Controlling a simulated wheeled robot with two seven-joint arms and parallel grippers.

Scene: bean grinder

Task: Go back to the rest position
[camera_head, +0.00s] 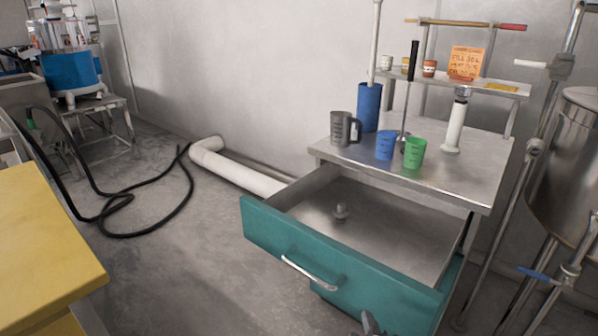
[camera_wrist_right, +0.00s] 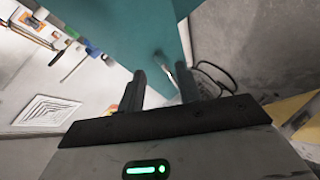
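My right gripper (camera_head: 371,323) shows only as a small dark tip at the bottom edge of the head view, in front of the teal drawer (camera_head: 340,275). The drawer is pulled open, with a metal handle (camera_head: 308,273) on its front. In the right wrist view, the two dark fingers of my right gripper (camera_wrist_right: 161,82) are spread apart with nothing held between them. The teal drawer front (camera_wrist_right: 125,35) fills the area beyond the fingers. My left gripper is not in view.
The steel table (camera_head: 440,178) above the drawer holds a grey jug (camera_head: 342,128), a blue cup (camera_head: 385,145) and a green cup (camera_head: 414,153). A yellow-topped surface (camera_head: 45,240) stands left. Open floor lies between, with a black hose (camera_head: 125,233).

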